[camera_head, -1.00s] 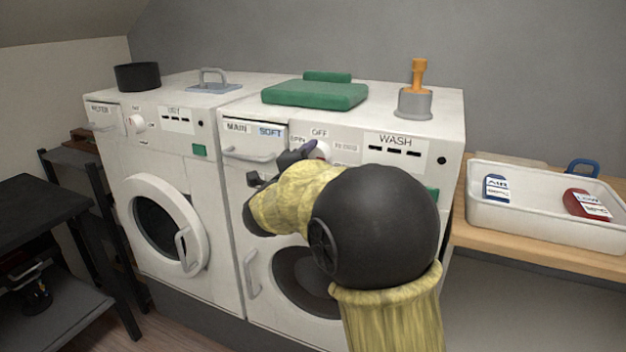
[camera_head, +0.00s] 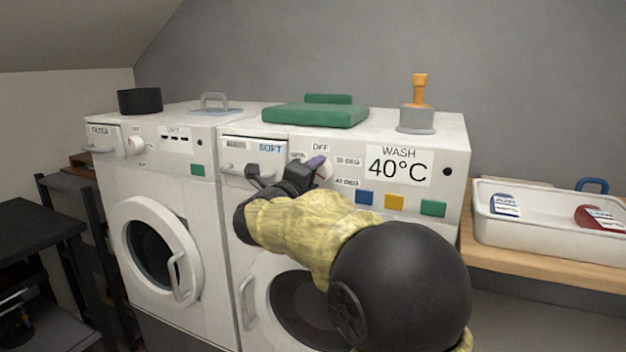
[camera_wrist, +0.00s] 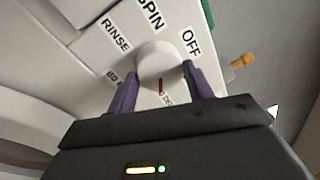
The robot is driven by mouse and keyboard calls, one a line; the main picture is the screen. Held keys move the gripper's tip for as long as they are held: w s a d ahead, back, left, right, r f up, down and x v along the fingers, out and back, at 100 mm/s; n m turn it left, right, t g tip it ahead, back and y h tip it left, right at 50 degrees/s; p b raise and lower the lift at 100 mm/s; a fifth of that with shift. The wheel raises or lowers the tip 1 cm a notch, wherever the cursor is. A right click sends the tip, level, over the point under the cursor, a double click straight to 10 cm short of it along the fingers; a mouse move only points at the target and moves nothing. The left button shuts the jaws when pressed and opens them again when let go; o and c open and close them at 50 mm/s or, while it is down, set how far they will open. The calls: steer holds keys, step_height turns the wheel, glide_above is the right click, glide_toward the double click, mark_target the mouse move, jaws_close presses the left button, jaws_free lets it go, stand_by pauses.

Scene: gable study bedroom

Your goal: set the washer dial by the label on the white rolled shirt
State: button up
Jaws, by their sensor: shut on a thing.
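The washer (camera_head: 455,200) is the right-hand white machine. Its white dial (camera_head: 323,171) is mostly covered by my gripper (camera_head: 312,167) in the head view. In the wrist view the dial (camera_wrist: 160,60) sits between the two purple fingers of my gripper (camera_wrist: 164,88), which is shut on it. A red pointer mark on the dial faces down between the fingers. RINSE, SPIN and OFF labels ring it; other labels are partly hidden. The washer display (camera_head: 398,166) reads WASH 40°C. No white rolled shirt is in view.
A second machine (camera_head: 205,220) stands at left. A white tray (camera_head: 545,235) with blue-labelled and red items is on the wooden bench at right.

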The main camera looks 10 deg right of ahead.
steer(key=shift+f, duration=0.1)
steer(key=o, duration=1)
steer(key=shift+c, duration=0.2)
steer(key=p+v, duration=0.1)
steer(key=v, duration=1.6)
steer(key=shift+a, duration=0.15)
steer(key=shift+s, duration=0.15)
